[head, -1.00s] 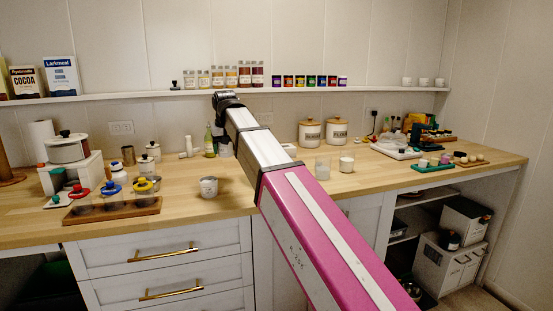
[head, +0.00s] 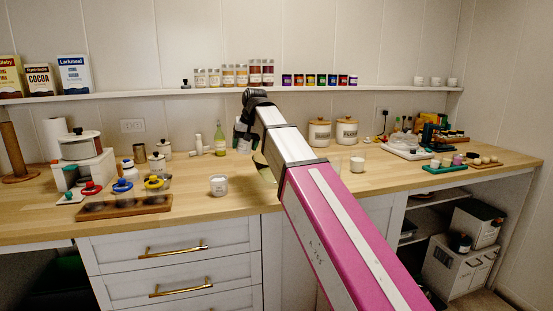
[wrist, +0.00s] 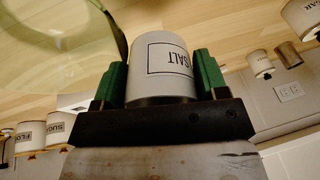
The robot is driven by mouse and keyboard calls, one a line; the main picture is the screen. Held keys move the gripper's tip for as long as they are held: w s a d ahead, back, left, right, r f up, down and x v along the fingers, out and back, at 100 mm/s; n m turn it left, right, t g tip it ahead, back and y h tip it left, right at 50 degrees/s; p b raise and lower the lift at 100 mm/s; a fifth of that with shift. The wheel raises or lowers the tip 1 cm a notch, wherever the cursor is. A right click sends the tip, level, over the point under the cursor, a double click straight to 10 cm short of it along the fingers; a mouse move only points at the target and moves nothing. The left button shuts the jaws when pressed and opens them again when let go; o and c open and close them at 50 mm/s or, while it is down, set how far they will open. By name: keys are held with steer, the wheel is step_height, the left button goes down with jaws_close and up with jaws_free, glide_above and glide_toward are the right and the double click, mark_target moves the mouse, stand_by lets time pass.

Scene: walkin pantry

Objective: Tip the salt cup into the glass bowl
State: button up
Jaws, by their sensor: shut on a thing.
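The salt cup (wrist: 160,62) is a pale grey cup with a black-framed SALT label, large in the middle of the wrist view. My gripper (wrist: 159,80) is shut on it, with a green finger pad at each side. In the head view my gripper (head: 244,122) is at the far end of my arm, above the counter. The glass bowl (wrist: 62,35) is clear and greenish, at the upper left of the wrist view, just beside the cup. The cup's contents are not visible.
A green bottle (head: 220,140) stands behind. Two white canisters (head: 319,134) and a small white cup (head: 357,164) are right of my arm.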

steer(key=shift+d+r+y, duration=0.25)
steer(key=shift+d+y, duration=0.6)
steer(key=shift+y, duration=0.15)
steer(key=shift+w+d+f+m+y, duration=0.1)
steer(key=shift+d+f+m+y, duration=0.2)
steer(key=shift+d+f+y, duration=0.25)
steer(key=shift+d+r+y, duration=0.1)
steer(key=shift+d+y, duration=0.1)
steer(key=shift+y, duration=0.15)
steer(key=shift+w+d+r+y, duration=0.15)
steer(key=shift+d+r+y, duration=0.05)
steer(key=shift+d+y, duration=0.3)
steer(key=shift+d+f+m+g+y, duration=0.3)
steer(key=shift+f+y, duration=0.1)
steer(key=shift+y, duration=0.6)
steer(key=shift+r+y, duration=0.25)
steer(key=shift+y, duration=0.45)
steer(key=shift+d+r+m+y, duration=0.15)
steer(key=shift+r+m+y, duration=0.15)
steer(key=shift+y, duration=0.6)
